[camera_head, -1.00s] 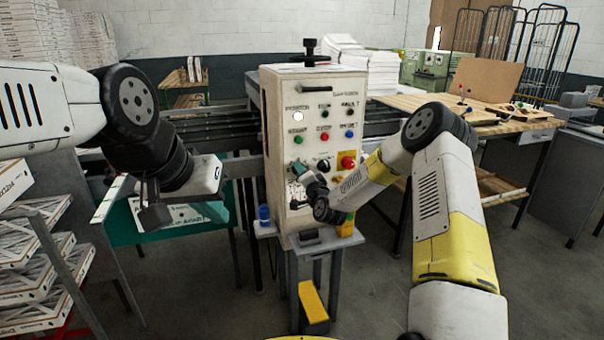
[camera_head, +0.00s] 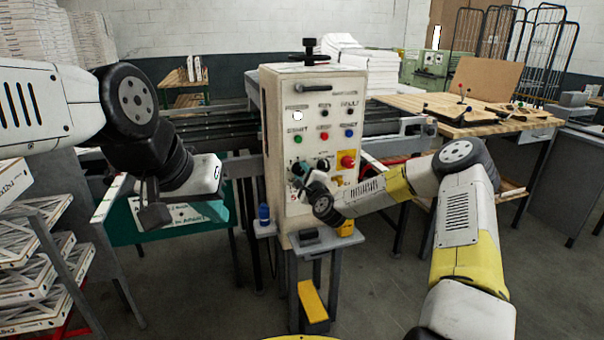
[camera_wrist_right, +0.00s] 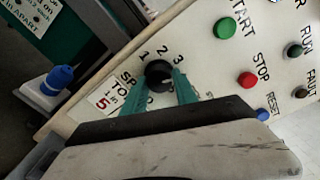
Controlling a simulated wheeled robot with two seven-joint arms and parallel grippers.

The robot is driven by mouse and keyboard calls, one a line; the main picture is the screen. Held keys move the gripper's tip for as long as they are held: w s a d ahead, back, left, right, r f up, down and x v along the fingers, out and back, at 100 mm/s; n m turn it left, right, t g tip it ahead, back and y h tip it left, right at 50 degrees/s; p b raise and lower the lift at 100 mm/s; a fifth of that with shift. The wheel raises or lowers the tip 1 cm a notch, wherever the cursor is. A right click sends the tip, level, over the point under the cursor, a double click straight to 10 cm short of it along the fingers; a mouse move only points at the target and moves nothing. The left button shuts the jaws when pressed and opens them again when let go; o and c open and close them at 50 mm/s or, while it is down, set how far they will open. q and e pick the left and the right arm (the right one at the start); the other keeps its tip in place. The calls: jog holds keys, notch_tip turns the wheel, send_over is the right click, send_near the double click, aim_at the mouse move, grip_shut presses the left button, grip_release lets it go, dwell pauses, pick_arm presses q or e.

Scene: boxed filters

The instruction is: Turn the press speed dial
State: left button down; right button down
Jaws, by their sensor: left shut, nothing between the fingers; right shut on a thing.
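The press speed dial (camera_wrist_right: 158,74) is a black knob on the cream control panel (camera_head: 330,215), with the numbers 1, 2 and 3 printed around it. In the right wrist view the two green fingertips of my right gripper (camera_wrist_right: 157,88) are closed on either side of the dial. In the head view my right gripper (camera_head: 304,176) is at the panel's lower left part, and my own wrist hides most of the dial. My left gripper (camera_head: 147,205) is shut and empty, pointing down, well left of the panel.
Green start (camera_wrist_right: 225,28), red stop (camera_wrist_right: 247,79) and blue reset (camera_wrist_right: 263,114) buttons are close to the dial. A red emergency button (camera_head: 347,161) on a yellow plate is right of it. A blue bottle (camera_head: 263,214) stands on a ledge at the panel's left.

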jog(key=shift+m, duration=2)
jog(key=c, duration=1)
grip_release()
jog(key=v, duration=0.7)
jog(key=shift+s, duration=0.35)
